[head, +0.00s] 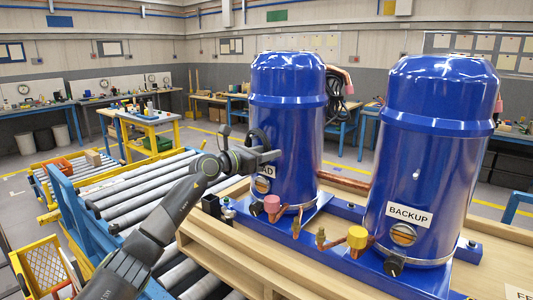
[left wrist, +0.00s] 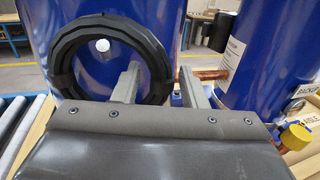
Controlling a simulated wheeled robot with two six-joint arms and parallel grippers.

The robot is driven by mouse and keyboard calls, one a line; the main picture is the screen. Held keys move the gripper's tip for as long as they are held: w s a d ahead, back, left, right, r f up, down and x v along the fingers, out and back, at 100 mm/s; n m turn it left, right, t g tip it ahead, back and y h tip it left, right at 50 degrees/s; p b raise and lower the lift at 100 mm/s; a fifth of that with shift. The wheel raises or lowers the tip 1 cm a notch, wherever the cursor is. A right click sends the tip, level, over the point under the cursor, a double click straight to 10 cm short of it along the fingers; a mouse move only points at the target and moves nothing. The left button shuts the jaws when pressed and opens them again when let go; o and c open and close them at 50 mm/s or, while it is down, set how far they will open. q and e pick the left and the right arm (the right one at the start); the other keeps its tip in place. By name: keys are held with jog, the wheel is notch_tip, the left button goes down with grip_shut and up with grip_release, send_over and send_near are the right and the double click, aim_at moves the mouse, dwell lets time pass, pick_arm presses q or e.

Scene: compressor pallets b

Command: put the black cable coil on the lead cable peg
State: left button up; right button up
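The black cable coil (left wrist: 62,62) is a thick ring in front of the blue lead compressor (head: 285,130), on its left side in the head view. A pale round peg tip (left wrist: 102,45) shows inside the ring, with a gap below the ring's upper inner edge; I cannot tell how deep the peg reaches through. My left gripper (left wrist: 158,88) has one finger inside the ring and one outside, closed about its right side. In the head view the left gripper (head: 250,160) partly covers the lead label (head: 267,171). My right gripper is not in view.
The blue backup compressor (head: 425,150) stands to the right on the same wooden pallet (head: 235,250). Copper pipe (head: 345,181), a pink cap (head: 272,204) and a yellow cap (head: 357,237) stick out near the bases. A roller conveyor (head: 150,185) lies to the left.

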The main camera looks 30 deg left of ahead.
pick_arm(q)
jog(key=shift+o, duration=0.4)
jog(key=b+v, duration=1.7)
jog(key=b, duration=0.5)
jog(key=shift+s+a, duration=0.15)
dwell(0.4)
